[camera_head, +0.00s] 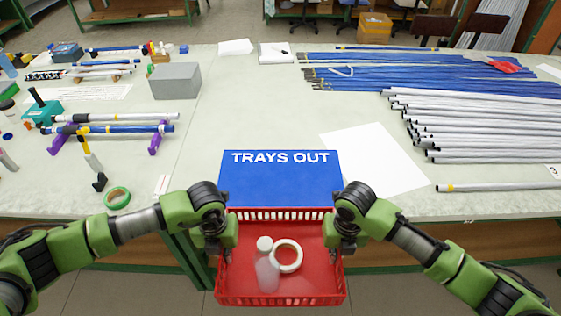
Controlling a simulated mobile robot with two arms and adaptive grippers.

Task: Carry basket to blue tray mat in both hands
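The red basket (280,301) is in front of the table's near edge, at the bottom middle of the head view. It holds a white tape ring (288,268) and a clear bottle with a white cap (267,273). The blue mat (279,184), marked "TRAYS OUT", lies on the table just beyond the basket. My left gripper (222,252) is at the basket's left rim and my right gripper (340,248) is at its right rim. Their fingertips are mostly hidden by the wrists and the rim, but both look closed on the basket's sides.
A white sheet (383,160) lies right of the mat. White rods (470,122) and blue rods (420,72) cover the right side. A grey box (175,81) and green tape (117,197) are at left. The table (265,105) behind the mat is clear.

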